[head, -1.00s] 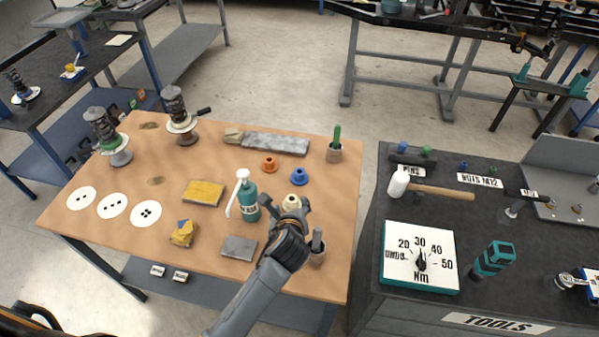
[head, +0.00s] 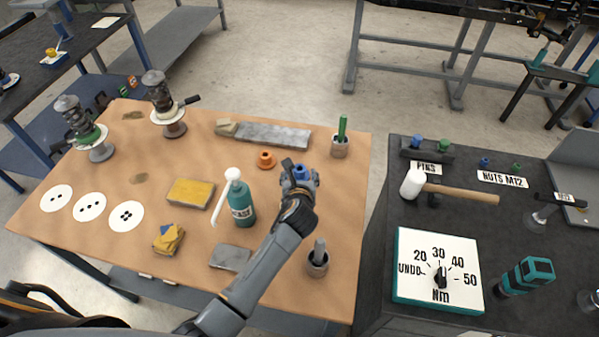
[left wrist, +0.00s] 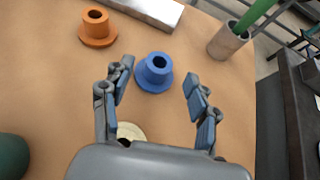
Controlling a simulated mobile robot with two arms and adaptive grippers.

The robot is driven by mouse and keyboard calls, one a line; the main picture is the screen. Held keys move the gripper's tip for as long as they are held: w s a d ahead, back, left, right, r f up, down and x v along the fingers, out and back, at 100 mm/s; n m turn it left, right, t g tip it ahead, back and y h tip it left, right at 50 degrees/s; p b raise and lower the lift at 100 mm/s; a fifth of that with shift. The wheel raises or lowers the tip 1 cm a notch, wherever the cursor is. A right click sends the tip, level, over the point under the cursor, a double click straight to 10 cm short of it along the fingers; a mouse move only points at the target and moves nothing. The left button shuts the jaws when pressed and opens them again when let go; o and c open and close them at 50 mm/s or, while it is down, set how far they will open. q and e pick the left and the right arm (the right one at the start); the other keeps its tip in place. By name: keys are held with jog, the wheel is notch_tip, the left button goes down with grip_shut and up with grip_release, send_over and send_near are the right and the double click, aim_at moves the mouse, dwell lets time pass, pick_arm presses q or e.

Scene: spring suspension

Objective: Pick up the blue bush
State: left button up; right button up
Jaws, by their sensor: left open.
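The blue bush (left wrist: 154,72) is a flanged ring with a central hole, standing upright on the wooden table. In the left wrist view it sits just beyond and between the fingertips of my left gripper (left wrist: 160,85), which is open and empty. In the head view the gripper (head: 298,178) reaches over the blue bush (head: 301,172) and partly hides it. An orange bush (left wrist: 97,28) stands to its left, and shows in the head view (head: 265,160). A cream bush (left wrist: 130,131) is partly hidden under the gripper. My right gripper is not in view.
A grey metal plate (head: 270,135) lies behind the bushes. A cup with a green handle (head: 340,145) stands behind right, another cup (head: 317,262) in front right. A grease bottle (head: 241,203) stands to the left. The dark tool bench (head: 395,200) is at right.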

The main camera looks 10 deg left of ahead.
aim_at(299, 171)
pick_arm(q)
jog(key=x, duration=0.2)
jog(key=shift+w+a+f, duration=0.1)
jog(key=shift+w+f, duration=0.05)
jog(key=shift+w, duration=0.05)
jog(key=shift+w+f, duration=0.15)
jog(key=shift+w, duration=0.15)
jog(key=c, duration=1.2)
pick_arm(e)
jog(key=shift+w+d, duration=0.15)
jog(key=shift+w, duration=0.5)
